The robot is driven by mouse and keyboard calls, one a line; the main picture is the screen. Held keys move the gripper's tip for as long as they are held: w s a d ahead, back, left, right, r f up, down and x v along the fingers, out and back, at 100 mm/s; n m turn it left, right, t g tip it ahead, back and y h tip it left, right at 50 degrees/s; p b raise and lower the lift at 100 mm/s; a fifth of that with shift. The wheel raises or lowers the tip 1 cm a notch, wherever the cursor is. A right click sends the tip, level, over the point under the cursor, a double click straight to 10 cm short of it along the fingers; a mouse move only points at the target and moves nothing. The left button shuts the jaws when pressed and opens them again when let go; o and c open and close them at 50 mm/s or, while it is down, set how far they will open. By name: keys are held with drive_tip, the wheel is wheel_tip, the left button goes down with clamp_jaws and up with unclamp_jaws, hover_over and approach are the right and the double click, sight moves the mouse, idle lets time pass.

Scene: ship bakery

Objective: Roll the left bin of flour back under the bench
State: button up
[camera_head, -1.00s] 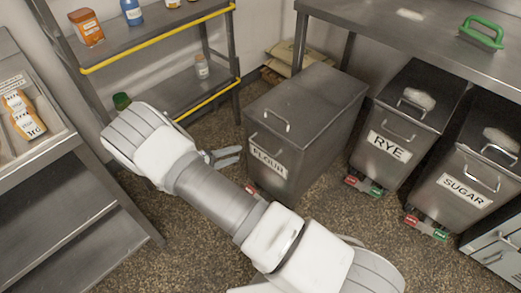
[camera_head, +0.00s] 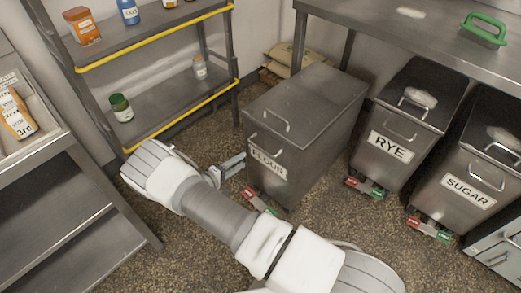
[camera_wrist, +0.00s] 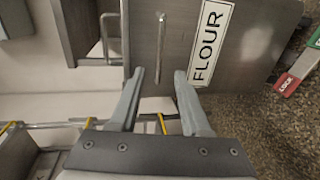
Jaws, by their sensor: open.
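The flour bin (camera_head: 300,118) is a grey metal box with a lid handle, a front handle and a FLOUR label. It stands out in front of the bench (camera_head: 400,35), left of the rye bin. Its red lock pedal (camera_head: 256,199) shows at the base. In the wrist view the FLOUR label (camera_wrist: 210,43) and the upright-looking front handle bar (camera_wrist: 160,45) are ahead of my gripper (camera_wrist: 158,78). My gripper (camera_head: 240,162) is open and empty, its fingers apart and pointing at the bin's front, close to the label. Contact cannot be told.
The rye bin (camera_head: 396,130) and sugar bin (camera_head: 470,165) stand under the bench at right. A shelf rack (camera_head: 170,90) with yellow edges stands left, a steel counter (camera_head: 50,150) further left. Sacks (camera_head: 290,62) lie behind the flour bin.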

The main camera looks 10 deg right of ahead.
sight(260, 149)
drive_tip(key=b+x, duration=0.2)
drive_tip(key=x, duration=0.9)
drive_tip(key=shift+w+d, duration=0.2)
drive_tip(key=shift+d, duration=0.05)
clamp_jaws()
idle(1.1)
